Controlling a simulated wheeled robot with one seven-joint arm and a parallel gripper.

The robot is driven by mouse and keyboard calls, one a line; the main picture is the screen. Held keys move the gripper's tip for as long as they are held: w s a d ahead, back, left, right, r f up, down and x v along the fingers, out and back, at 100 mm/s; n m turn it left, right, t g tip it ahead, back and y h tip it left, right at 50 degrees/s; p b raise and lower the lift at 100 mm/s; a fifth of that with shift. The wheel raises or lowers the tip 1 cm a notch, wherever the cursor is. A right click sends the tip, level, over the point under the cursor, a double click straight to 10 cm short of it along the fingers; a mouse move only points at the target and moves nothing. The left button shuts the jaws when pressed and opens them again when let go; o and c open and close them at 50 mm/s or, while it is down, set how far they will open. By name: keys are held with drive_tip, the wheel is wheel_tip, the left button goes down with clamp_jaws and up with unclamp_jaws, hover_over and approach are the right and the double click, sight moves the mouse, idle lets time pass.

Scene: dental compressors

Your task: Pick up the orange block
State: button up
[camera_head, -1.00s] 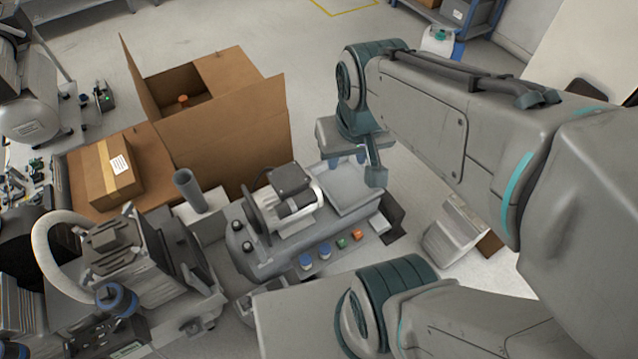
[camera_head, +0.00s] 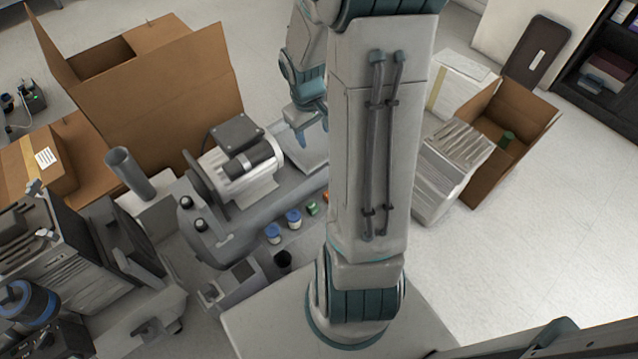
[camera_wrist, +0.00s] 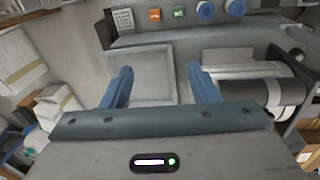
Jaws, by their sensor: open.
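The orange block (camera_wrist: 154,15) is a small orange piece with a pale face, near the top of the wrist view. It lies in a row beside a green block (camera_wrist: 179,12). In the head view only a sliver of the orange block (camera_head: 326,197) shows at the edge of my arm. My gripper (camera_wrist: 160,82) is open and empty, its blue fingers apart above a grey tray (camera_wrist: 152,62). The orange block is beyond the fingertips, untouched. In the head view my gripper (camera_head: 312,128) is partly hidden behind my arm.
Blue-capped pieces (camera_head: 283,226) sit by the green block. A compressor motor (camera_head: 238,165) stands left of my gripper. A large open cardboard box (camera_head: 185,100) is behind it. Another open box (camera_head: 515,115) and a stack of papers (camera_head: 450,165) are to the right.

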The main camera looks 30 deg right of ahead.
drive_tip(key=shift+n+y, duration=0.3)
drive_tip(key=shift+y, duration=0.4)
drive_tip(key=d+f+b, duration=0.2)
drive_tip(key=f+b, duration=0.1)
drive_tip(key=f, duration=0.6)
drive_tip(key=d+f+b, duration=0.2)
drive_tip(key=f+b, duration=0.2)
drive_tip(key=f, duration=0.6)
drive_tip(key=w+d+f+b, duration=0.1)
drive_tip(key=f+b, duration=0.3)
drive_tip(key=f, duration=0.6)
drive_tip(key=shift+d, duration=0.55)
drive_tip(key=shift+s+a+f+b, duration=0.1)
drive_tip(key=shift+s+f+b, duration=0.05)
drive_tip(key=shift+f+b, duration=1.05)
drive_tip(key=shift+s+a+f+b, duration=0.15)
drive_tip(key=shift+f+b, duration=0.55)
drive_tip(key=shift+f, duration=0.9)
drive_tip(key=shift+r, duration=0.1)
drive_tip(key=c, duration=1)
